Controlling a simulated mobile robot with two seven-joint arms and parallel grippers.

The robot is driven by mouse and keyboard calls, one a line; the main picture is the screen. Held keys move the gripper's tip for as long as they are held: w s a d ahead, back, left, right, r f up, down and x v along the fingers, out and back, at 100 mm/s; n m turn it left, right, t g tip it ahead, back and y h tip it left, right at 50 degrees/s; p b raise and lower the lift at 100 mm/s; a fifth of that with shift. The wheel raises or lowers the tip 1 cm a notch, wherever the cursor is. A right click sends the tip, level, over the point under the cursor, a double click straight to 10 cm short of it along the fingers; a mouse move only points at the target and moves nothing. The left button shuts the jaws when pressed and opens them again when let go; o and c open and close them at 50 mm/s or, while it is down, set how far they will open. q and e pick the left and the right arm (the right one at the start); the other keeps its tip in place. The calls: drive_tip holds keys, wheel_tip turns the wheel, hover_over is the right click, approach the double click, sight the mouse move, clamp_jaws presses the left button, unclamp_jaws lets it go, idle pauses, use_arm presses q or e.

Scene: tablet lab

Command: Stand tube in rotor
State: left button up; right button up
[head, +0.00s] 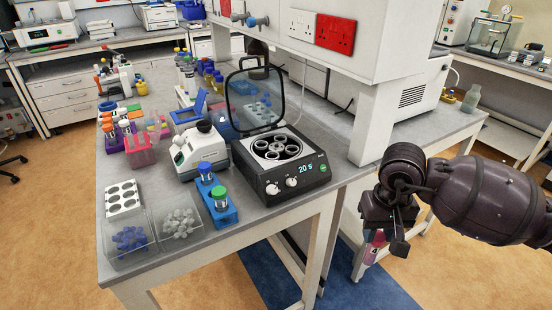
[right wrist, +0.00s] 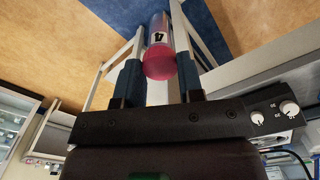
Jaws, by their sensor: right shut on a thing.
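A tube with a pink-red cap (head: 374,248) is held by my right gripper (head: 384,226). It hangs off the front right of the bench, above the blue floor mat. In the right wrist view the tube (right wrist: 160,62) sits between the two fingers, its cap toward the camera, with a dark mark on its pale label. The rotor (head: 277,148) is a round plate with several dark holes in the open centrifuge (head: 300,181), left of my right gripper. The centrifuge's clear lid (head: 255,98) stands raised behind it. My left gripper is not in view.
A blue rack with capped vials (head: 219,208), a white device (head: 200,150) and clear bins of blue caps (head: 130,240) and grey caps (head: 180,222) stand left of the centrifuge. A wall cabinet (head: 350,55) and its post are behind right. The bench's front right corner is clear.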

wheel_tip(320, 180, up, 16)
drive_tip(key=p, duration=0.5)
drive_tip(key=shift+r, duration=0.15)
